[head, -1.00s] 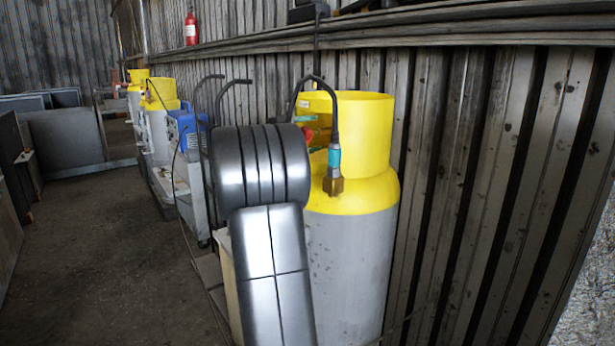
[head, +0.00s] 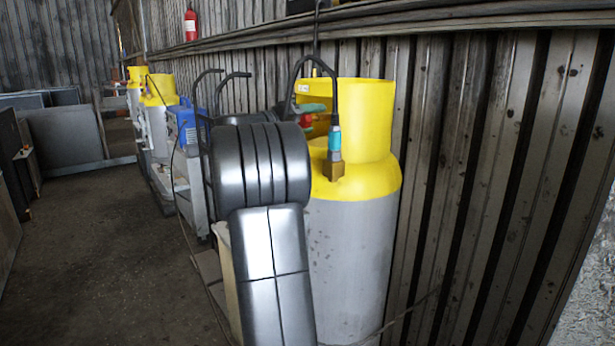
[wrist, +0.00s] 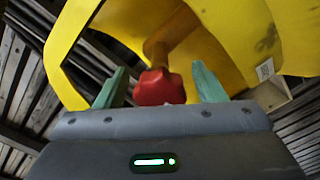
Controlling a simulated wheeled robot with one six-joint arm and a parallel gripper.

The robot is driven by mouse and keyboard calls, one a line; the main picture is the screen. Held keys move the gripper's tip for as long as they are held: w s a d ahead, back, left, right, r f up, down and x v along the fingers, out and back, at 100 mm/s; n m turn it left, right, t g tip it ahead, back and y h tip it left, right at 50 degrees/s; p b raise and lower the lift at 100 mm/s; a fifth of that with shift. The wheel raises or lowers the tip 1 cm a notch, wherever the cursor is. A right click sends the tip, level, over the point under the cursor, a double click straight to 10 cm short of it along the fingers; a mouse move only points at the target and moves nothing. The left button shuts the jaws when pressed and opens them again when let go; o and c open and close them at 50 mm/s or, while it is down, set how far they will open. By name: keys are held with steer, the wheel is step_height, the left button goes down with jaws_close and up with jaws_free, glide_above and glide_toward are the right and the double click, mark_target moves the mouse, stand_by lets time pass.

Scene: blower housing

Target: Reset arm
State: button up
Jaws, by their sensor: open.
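A grey gas cylinder (head: 350,260) with a yellow collar (head: 365,120) stands against the wall. Inside the collar is a red valve knob (head: 306,121); it also shows in the wrist view (wrist: 158,88). My gripper (wrist: 160,80) is open, with one green finger on each side of the knob and a visible gap to each. In the head view, a bit of green shows beside the knob, and my dark arm links hide most of the gripper.
A black hose with a teal fitting (head: 334,140) hangs at the collar's front. A trolley with a blue item (head: 186,125) and other yellow-topped cylinders (head: 158,95) stand behind on the left. The corrugated wall (head: 480,180) closes the right. Floor (head: 110,240) on the left is clear.

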steer(key=m, duration=0.3)
steer(key=shift+m, duration=0.4)
steer(key=shift+m+p, duration=0.75)
steer(key=shift+m, duration=0.75)
